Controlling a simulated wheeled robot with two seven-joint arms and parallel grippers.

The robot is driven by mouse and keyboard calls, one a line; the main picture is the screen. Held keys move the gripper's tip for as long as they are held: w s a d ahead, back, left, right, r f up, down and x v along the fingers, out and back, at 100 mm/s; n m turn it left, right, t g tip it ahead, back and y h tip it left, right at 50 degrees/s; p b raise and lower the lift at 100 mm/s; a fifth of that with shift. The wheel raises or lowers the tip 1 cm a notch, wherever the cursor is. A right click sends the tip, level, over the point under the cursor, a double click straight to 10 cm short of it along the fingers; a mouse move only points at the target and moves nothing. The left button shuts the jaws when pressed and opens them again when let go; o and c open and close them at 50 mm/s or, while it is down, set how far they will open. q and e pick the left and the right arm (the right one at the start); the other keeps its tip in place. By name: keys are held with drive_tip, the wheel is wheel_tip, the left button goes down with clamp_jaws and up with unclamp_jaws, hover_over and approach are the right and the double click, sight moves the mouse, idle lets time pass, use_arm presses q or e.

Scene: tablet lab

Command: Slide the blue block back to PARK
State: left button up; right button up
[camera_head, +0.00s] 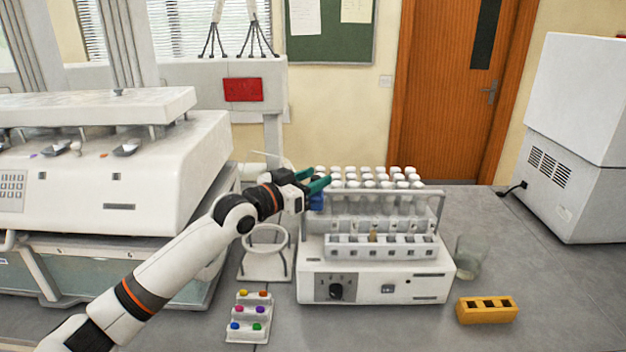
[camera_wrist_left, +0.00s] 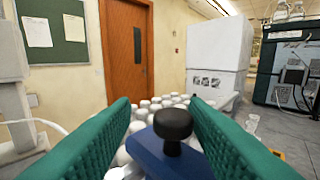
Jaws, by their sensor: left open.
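The blue block (camera_head: 316,202) sits at the left end of the rack of white-capped tubes (camera_head: 372,184), partly hidden by my left gripper. In the left wrist view the blue block (camera_wrist_left: 165,162) carries a black round knob (camera_wrist_left: 173,124). My left gripper (camera_head: 321,180) is open, and its two green fingers stand on either side of the knob with gaps visible. No PARK marking can be read in either view. My right gripper does not show.
The rack stands on a white device with a dial (camera_head: 336,290). A glass beaker (camera_head: 469,258) and a yellow block with holes (camera_head: 487,310) are to its right. A tray of coloured pieces (camera_head: 248,325) and a ring stand (camera_head: 262,262) are to its left.

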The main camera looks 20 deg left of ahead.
use_arm(q)
drive_tip(key=shift+d, duration=0.15)
drive_tip(key=shift+s, duration=0.2)
drive_tip(key=b+v, duration=0.4)
drive_tip(key=v, duration=0.7)
drive_tip(key=shift+s+a, duration=0.25)
drive_tip(key=shift+s, duration=0.05)
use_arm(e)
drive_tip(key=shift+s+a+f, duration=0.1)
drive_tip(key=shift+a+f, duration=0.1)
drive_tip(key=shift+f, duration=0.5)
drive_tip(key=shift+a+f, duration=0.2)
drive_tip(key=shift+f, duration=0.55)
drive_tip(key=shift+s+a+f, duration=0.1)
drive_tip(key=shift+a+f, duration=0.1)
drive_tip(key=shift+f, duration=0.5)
